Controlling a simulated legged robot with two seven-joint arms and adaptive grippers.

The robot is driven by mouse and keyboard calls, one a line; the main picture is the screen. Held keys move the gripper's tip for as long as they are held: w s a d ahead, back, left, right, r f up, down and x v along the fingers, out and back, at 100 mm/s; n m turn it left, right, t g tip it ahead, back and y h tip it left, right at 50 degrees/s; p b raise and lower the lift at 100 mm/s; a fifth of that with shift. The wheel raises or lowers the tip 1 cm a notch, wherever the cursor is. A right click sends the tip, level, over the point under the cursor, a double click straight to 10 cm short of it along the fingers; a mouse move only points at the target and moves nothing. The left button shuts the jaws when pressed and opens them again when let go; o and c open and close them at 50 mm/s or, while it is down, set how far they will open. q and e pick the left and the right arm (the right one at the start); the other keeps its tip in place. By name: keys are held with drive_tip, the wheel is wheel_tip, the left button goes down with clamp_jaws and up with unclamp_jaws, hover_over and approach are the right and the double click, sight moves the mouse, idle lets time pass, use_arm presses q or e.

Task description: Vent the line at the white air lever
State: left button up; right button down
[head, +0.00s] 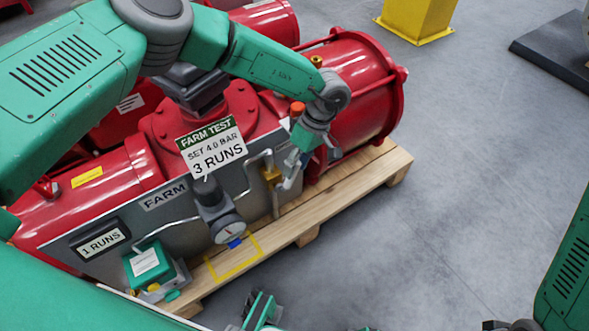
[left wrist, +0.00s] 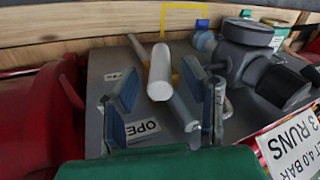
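The white air lever (left wrist: 160,72) shows in the left wrist view as a pale rounded bar standing out from the grey panel (left wrist: 105,65). My left gripper (left wrist: 163,95) is open, with one blue-padded finger on each side of the lever and visible gaps between. In the head view my left gripper (head: 300,155) is at the right end of the panel, by the pipes, and hides most of the lever. A partly covered label reading "OPE" (left wrist: 143,129) is below the lever in the wrist view. My right gripper (head: 262,312) is partly visible at the bottom edge; its opening is unclear.
A pressure gauge (head: 228,230) and regulator sit left of the pipes (head: 262,165). A "3 RUNS" sign (head: 212,147) stands above. The red actuator (head: 350,85) rests on a wooden pallet (head: 335,195) with a yellow outline (head: 235,270).

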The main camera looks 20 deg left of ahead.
use_arm(q)
drive_tip(key=v, duration=1)
drive_tip(key=shift+r, duration=0.15)
drive_tip(key=shift+w, duration=0.1)
